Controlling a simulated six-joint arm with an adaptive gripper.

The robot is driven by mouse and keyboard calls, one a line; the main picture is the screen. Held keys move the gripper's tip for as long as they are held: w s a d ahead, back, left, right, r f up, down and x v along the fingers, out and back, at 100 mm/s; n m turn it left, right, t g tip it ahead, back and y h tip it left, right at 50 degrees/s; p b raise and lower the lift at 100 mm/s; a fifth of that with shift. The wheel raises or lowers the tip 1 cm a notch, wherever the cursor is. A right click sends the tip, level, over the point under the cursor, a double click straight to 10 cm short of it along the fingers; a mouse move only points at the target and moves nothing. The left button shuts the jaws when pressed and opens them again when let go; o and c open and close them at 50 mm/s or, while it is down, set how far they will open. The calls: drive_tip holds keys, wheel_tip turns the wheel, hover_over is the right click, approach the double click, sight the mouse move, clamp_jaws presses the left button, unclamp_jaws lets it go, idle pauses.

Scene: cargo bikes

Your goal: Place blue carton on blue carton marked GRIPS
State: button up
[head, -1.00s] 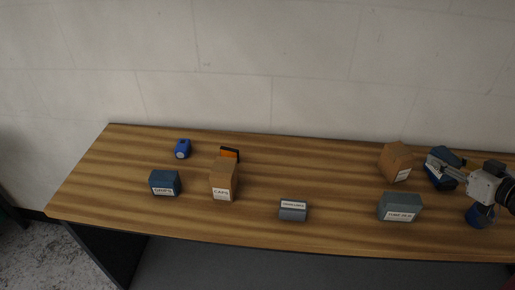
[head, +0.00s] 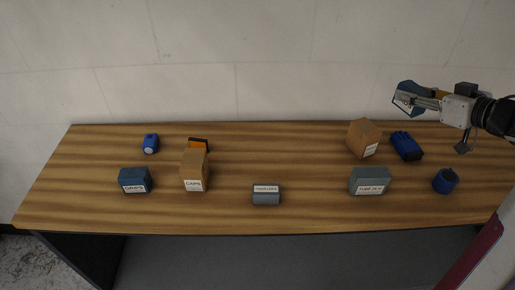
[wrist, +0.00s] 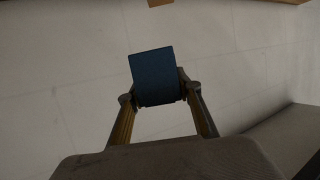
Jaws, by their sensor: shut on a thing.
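My gripper (head: 428,101) is shut on a blue carton (head: 404,100), held up in the air above the right back of the table. The carton also shows between the fingers in the wrist view (wrist: 154,74); it looks tilted in the head view. The blue carton marked GRIPS (head: 134,180) stands on the table at the left front, far to the left of my gripper. Its top is bare.
On the wooden table (head: 225,215) stand a CAPS carton (head: 194,171), an orange-and-black item (head: 199,144), a blue bottle (head: 151,143), a grey labelled carton (head: 266,196), a grey-green carton (head: 369,181), a brown carton (head: 364,138), a dark blue item (head: 406,146) and a blue round item (head: 445,180).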

drive_tip(key=w+a+n+g+y, duration=0.1)
drive_tip(key=w+a+n, duration=0.15)
drive_tip(key=a, duration=0.95)
drive_tip(key=w+a+n+g+y, duration=0.1)
drive_tip(key=w+a+y, duration=0.15)
drive_tip(key=a, duration=0.95)
drive_tip(key=w+a+n+g+y, duration=0.1)
drive_tip(key=w+a, duration=0.2)
drive_tip(key=a, duration=1)
drive_tip(key=s+a+n+g+y, duration=0.15)
drive_tip(key=s+a, duration=0.35)
drive_tip(key=a, duration=0.7)
drive_tip(key=s+a+n+g, duration=0.15)
drive_tip(key=s+a, duration=0.35)
drive_tip(key=a, duration=0.7)
drive_tip(key=s+a+n+g+y, duration=0.15)
drive_tip(key=s+a, duration=0.45)
drive_tip(key=a, duration=0.6)
drive_tip(key=shift+w+d+f, duration=0.1)
drive_tip(key=shift+w+f, duration=0.05)
drive_tip(key=shift+f, duration=1.1)
drive_tip(key=shift+w+d+f, duration=0.1)
drive_tip(key=shift+f, duration=1.15)
drive_tip(key=shift+f, duration=3.15)
